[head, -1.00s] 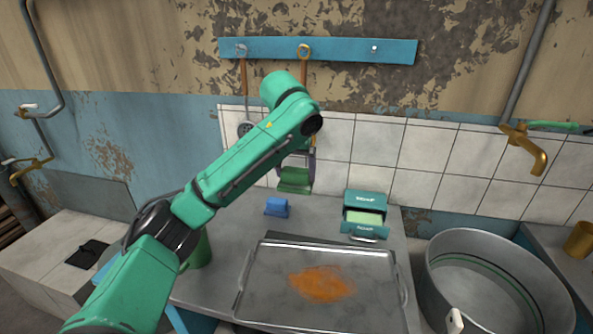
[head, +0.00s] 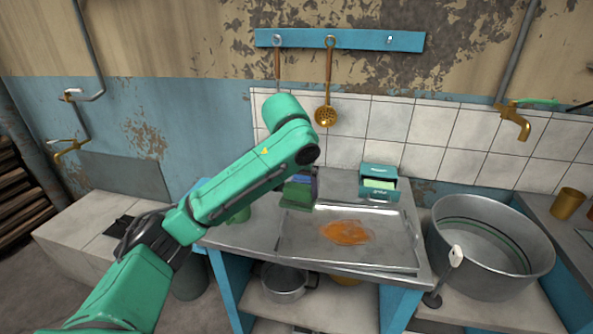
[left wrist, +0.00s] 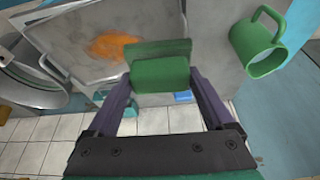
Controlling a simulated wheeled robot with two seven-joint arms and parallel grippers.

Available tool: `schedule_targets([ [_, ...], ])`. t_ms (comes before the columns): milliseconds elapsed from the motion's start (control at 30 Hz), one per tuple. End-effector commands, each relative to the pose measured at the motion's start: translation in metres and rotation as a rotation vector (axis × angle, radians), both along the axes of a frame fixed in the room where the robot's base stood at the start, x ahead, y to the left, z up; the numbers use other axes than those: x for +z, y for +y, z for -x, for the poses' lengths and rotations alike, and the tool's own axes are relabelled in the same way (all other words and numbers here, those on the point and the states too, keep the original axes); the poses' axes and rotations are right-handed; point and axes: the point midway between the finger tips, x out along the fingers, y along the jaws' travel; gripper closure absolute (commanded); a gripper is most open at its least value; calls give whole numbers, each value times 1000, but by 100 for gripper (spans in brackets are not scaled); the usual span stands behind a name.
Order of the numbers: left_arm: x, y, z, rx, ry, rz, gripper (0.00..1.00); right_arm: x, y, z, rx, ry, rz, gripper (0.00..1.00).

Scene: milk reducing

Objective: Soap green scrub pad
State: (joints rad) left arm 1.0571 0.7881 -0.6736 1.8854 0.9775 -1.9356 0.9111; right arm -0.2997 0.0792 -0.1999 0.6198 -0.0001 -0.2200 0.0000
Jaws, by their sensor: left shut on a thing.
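My left gripper (head: 299,193) is shut on the green scrub pad (head: 296,197), which hangs by the left part of the metal tray (head: 292,258). In the left wrist view the pad (left wrist: 160,73) sits between the fingertips of my left gripper (left wrist: 160,82), in front of the tray. A teal box (head: 379,170) stands open behind the tray, with a pale green block (head: 379,184), likely soap, in it. The pad is apart from it. An orange stain (head: 346,232) lies on the tray. My right gripper is not in view.
A large metal basin (head: 437,235) stands right of the table. A green mug (left wrist: 255,42) stands near the tray, and a blue item (left wrist: 183,97) lies near the pad in the wrist view. A brass ladle (head: 326,115) hangs on the back wall.

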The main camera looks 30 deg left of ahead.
Motion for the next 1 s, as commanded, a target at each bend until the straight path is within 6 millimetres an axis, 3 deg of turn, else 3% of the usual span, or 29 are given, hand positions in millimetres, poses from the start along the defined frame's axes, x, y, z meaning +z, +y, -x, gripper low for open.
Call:
schedule_targets([
  [267,-57,-23,45,-58,4,-1,58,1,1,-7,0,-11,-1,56],
  [500,-133,-55,105,-137,9,0,58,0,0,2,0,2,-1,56],
  [700,-183,-77,144,-189,6,3,58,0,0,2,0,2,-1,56],
  [867,-212,-91,167,-220,4,6,58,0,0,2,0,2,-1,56],
  [1000,-207,-97,161,-233,-15,13,58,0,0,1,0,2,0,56],
])
